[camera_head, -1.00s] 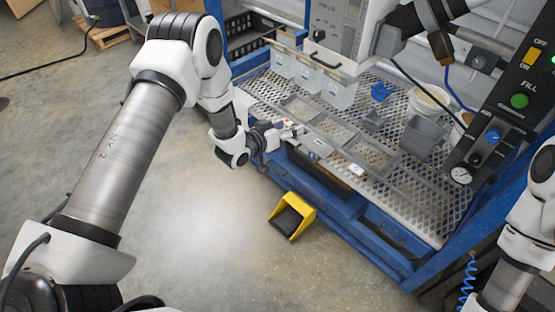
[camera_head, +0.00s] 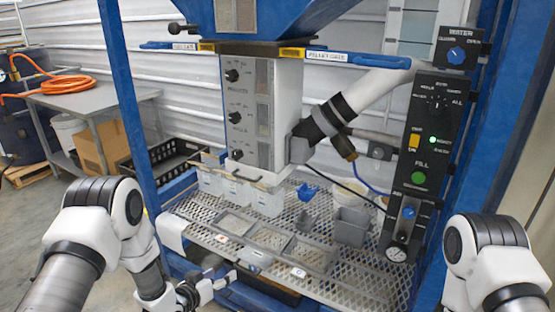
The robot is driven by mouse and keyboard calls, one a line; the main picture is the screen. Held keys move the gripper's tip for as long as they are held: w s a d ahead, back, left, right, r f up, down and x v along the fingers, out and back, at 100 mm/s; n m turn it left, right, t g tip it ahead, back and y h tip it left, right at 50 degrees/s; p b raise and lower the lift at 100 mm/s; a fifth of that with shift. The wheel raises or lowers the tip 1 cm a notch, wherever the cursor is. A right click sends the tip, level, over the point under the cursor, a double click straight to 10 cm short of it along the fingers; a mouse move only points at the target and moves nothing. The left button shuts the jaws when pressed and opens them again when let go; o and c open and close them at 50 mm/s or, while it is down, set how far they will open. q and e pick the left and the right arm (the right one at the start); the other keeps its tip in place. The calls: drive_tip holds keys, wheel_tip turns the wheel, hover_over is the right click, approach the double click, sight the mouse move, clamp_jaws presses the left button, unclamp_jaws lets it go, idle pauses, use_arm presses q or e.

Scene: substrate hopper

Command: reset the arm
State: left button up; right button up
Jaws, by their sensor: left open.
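My left arm comes in from the lower left. Its gripper (camera_head: 220,283) is low in front of the machine's front edge, next to the mesh shelf (camera_head: 372,285). The jaws are open and look empty, though they are small and partly hard to make out. My right arm shows only as a white and black joint at the lower right; its gripper is not in view.
A grey tray with compartments (camera_head: 262,259) lies on the shelf. A control panel (camera_head: 432,150) rises at the right. A blue frame post (camera_head: 127,90) stands at the left.

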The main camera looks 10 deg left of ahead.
use_arm(q)
drive_tip(key=s+f+g+y, duration=0.1)
drive_tip(key=s+f+g, duration=0.25)
drive_tip(key=s, duration=0.45)
drive_tip(key=s+f+n+g+y, duration=0.15)
drive_tip(key=s+f, duration=0.25)
drive_tip(key=s, duration=0.4)
drive_tip(key=s+f+g+y, duration=0.1)
drive_tip(key=s+f+g, duration=0.25)
drive_tip(key=s, duration=0.45)
drive_tip(key=s+a+g+y, duration=0.1)
drive_tip(key=s+a+g, duration=0.2)
drive_tip(key=s, duration=1)
drive_tip(key=shift+s+a+m+g, duration=0.15)
drive_tip(key=shift+s+m+g, duration=0.2)
drive_tip(key=shift+g, duration=0.2)
drive_tip(key=shift+y, duration=0.25)
